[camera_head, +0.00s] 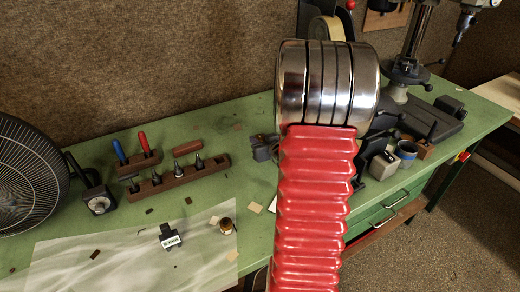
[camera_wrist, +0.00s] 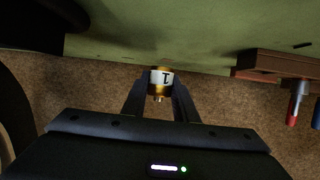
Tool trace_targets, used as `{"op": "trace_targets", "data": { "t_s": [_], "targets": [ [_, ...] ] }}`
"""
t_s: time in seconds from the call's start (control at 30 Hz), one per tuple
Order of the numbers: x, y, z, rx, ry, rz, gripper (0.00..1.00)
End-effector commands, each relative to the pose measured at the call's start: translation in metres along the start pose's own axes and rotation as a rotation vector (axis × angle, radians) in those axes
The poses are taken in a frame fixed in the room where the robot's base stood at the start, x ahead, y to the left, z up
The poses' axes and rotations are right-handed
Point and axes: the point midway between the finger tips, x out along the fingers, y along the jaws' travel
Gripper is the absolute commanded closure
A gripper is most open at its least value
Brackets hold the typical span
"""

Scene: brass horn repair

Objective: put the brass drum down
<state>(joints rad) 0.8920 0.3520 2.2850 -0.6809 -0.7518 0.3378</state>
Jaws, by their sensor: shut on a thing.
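The brass drum (camera_wrist: 160,79), a small brass cylinder with a white band marked 1, sits between the two dark fingers of my gripper (camera_wrist: 160,85) in the wrist view. The gripper is shut on it. The green bench top (camera_wrist: 170,30) and the brown wall show behind the drum; I cannot tell how far it is from the bench. In the head view my red ribbed arm fills the centre, and I cannot make out the held drum there.
A fan (camera_head: 28,175) is at far left. A blue-grey cup (camera_head: 406,152) stands at right.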

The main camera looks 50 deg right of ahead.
Motion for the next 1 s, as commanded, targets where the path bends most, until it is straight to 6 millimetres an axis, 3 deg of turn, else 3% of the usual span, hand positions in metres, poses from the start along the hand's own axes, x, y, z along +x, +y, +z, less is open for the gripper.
{"op": "trace_targets", "data": {
  "t_s": [0.27,0.67,1.0],
  "targets": [
    [0.001,0.001,0.001,0.001,0.000,0.001,0.99],
    [0.015,0.001,0.036,0.002,-0.001,0.001,0.99],
    [0.015,0.002,0.038,0.001,0.001,0.003,0.99]
  ]
}}
